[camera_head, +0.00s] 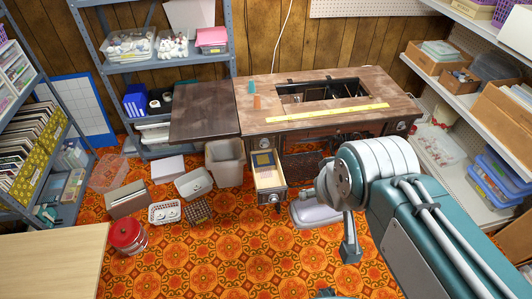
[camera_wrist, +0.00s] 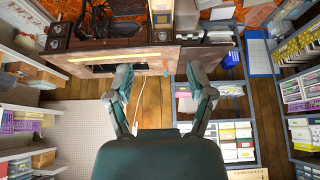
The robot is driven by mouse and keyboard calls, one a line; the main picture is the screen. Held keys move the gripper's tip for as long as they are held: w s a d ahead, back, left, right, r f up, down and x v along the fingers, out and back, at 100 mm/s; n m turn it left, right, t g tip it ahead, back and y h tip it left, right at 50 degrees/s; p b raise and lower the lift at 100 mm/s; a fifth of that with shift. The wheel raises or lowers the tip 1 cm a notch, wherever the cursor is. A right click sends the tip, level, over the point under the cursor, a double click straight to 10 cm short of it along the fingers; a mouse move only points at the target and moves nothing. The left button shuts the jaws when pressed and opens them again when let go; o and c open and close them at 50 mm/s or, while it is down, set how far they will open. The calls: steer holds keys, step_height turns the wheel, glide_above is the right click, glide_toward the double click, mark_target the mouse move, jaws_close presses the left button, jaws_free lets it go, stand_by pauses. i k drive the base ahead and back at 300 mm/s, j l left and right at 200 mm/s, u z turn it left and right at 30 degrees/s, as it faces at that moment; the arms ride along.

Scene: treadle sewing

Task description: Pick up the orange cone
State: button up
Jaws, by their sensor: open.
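The orange cone (camera_head: 257,102) is small and stands on the left part of the brown wooden sewing table (camera_head: 290,121). A small teal piece (camera_head: 251,87) stands just behind it. In the wrist view, which is upside down, my gripper (camera_wrist: 158,72) has two fingers spread wide with nothing between them. The table's edge shows beyond the fingertips. A small orange patch between the fingers may be the cone, but it is too small to be sure. In the head view my arm comes in at the right, and I cannot clearly make out the fingers.
A yellow measuring strip (camera_head: 328,113) lies along the table front, before a rectangular opening. A dark side leaf (camera_head: 204,112) adjoins the left. An open drawer (camera_head: 269,174) juts out below. Shelves flank both sides; bins and a red tin (camera_head: 126,234) stand on the patterned floor.

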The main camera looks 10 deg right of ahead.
mark_target(257, 105)
steer(key=i+j, duration=0.35)
steer(key=i, duration=0.15)
steer(key=i+j, duration=0.35)
steer(key=i, duration=0.2)
steer(key=i+j+u, duration=0.1)
steer(key=i+j, duration=0.25)
steer(key=i, duration=0.15)
